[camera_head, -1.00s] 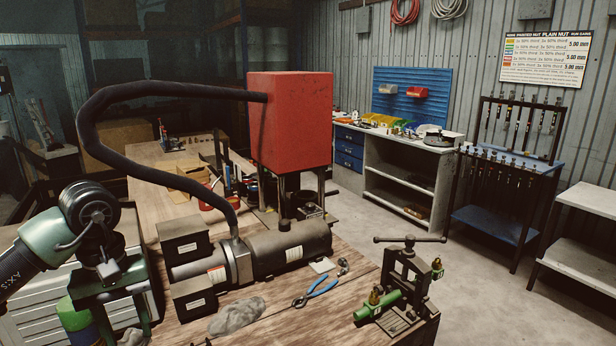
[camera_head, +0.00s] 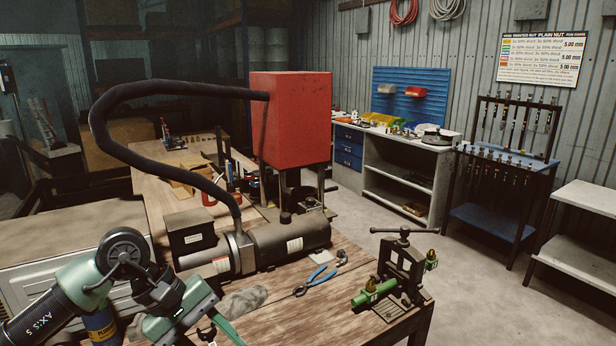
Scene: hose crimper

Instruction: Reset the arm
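My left arm comes in at the lower left of the head view. My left gripper (camera_head: 212,335) is low in front of the wooden workbench (camera_head: 330,300), partly cut off by the bottom edge. Its fingers are only partly visible, so I cannot tell whether it is open or shut. My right arm and gripper are not in view. The crimper, with a red box (camera_head: 290,120), a black hose (camera_head: 130,165) and a dark motor cylinder (camera_head: 290,240), stands on the bench.
A black vise (camera_head: 402,265) holding a green fitting (camera_head: 374,291) stands at the bench's right corner. Blue pliers (camera_head: 320,275) and a grey rag (camera_head: 243,301) lie in front of the motor. Open floor (camera_head: 480,285) lies to the right, before a blue tool rack (camera_head: 500,185).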

